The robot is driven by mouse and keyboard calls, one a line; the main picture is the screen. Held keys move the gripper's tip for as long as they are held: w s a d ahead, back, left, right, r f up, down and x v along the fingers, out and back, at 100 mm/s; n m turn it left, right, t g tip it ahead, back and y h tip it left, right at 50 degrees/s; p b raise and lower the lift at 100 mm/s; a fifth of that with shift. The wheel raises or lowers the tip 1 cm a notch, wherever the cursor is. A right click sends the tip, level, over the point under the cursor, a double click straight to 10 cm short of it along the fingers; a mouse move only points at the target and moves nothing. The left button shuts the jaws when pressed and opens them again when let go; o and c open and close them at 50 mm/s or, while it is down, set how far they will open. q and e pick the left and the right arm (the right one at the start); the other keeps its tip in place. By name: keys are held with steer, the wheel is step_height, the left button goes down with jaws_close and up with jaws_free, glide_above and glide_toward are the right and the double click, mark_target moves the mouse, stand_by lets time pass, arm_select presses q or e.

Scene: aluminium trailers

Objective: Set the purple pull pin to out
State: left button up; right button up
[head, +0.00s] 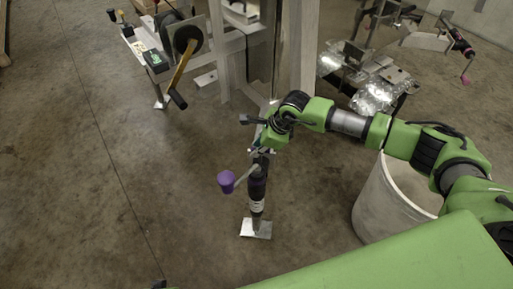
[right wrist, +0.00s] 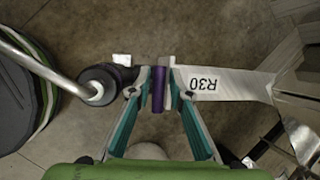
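In the right wrist view the purple pull pin (right wrist: 158,90) is a short purple bar between the fingertips of my right gripper (right wrist: 161,88). The fingers are drawn close together and appear shut on it. In the head view my right gripper (head: 262,150) reaches in from the right to the top of a dark upright jack (head: 257,185); the pin itself is hidden there by the gripper and arm. The jack's crank has a purple knob (head: 226,181) pointing left. My left gripper is in neither view.
The jack's metal foot (head: 256,229) is on the concrete floor. A light beam marked R30 (right wrist: 220,84) runs right of the fingers. A pale bin (head: 385,205) stands under my right arm. A winch post (head: 187,45) is at upper left. The left floor is clear.

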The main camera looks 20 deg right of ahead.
steer(key=v, duration=1)
steer(key=shift+r, duration=0.35)
steer(key=shift+s+d, duration=0.1)
